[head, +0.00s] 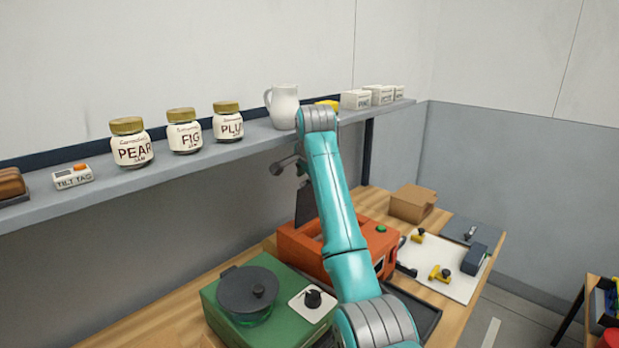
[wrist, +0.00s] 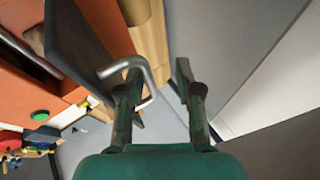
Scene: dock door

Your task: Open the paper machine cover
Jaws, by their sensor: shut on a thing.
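The paper machine is an orange box (head: 292,243) on the wooden bench in the head view, partly hidden behind my arm. It also shows in the wrist view (wrist: 22,88). Its dark cover (head: 305,204) stands raised, roughly upright, above the box. In the wrist view the cover (wrist: 82,40) is a dark slab at upper left, with a bent metal handle (wrist: 148,74) reaching between my fingers. My gripper (wrist: 156,72) is shut on this handle, with the fingers still spaced apart. In the head view my arm mostly hides the gripper.
A shelf (head: 215,158) with jars and a white pitcher (head: 284,106) runs behind the arm. A green machine with a dark lid (head: 248,290) stands at front left. A cardboard box (head: 412,203) and a white board (head: 452,278) lie to the right.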

